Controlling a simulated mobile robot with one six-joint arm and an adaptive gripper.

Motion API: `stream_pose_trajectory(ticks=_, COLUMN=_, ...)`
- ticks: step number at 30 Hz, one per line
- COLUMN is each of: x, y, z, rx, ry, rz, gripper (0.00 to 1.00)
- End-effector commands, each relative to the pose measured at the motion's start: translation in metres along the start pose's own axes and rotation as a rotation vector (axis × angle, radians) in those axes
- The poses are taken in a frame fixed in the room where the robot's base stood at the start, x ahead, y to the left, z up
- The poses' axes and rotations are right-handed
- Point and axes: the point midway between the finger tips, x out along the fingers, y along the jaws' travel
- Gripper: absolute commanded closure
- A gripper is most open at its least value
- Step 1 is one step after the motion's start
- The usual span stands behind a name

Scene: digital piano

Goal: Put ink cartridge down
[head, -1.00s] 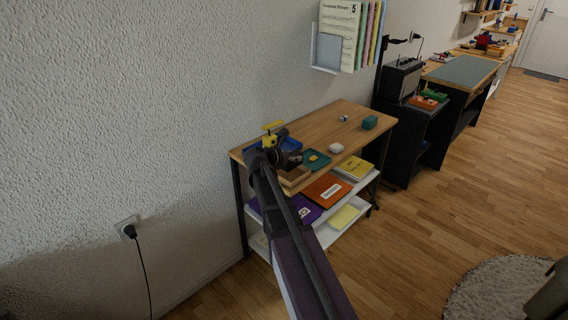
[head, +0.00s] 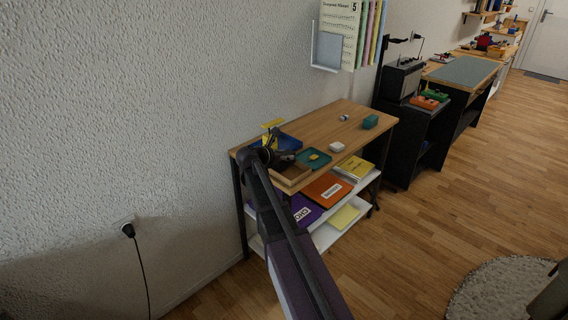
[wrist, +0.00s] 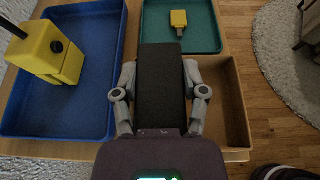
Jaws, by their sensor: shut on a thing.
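A black block (wrist: 161,85), which I take to be the ink cartridge, is held between the two fingers of my gripper (wrist: 160,78). In the wrist view it covers the gap between the blue tray (wrist: 88,128) and the brown tray (wrist: 238,110), and part of the teal tray's near side. Its underside is hidden, so I cannot tell whether it touches anything. In the head view my gripper (head: 268,152) is above the left end of the wooden table (head: 318,125), and the cartridge is too dark and small to separate from it.
A yellow device (wrist: 52,52) stands in the blue tray, left of my gripper. A small yellow piece (wrist: 179,20) lies in the teal tray (wrist: 208,35). The brown tray's visible part looks empty.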

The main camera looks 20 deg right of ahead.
Motion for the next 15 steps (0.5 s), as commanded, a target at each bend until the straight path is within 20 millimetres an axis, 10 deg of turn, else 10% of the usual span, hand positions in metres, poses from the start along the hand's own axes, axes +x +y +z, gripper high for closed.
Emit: stream_pose_trajectory(ticks=15, x=0.008, y=0.000, z=-0.018, rx=0.000, ry=0.000, rz=0.000, gripper=0.92)
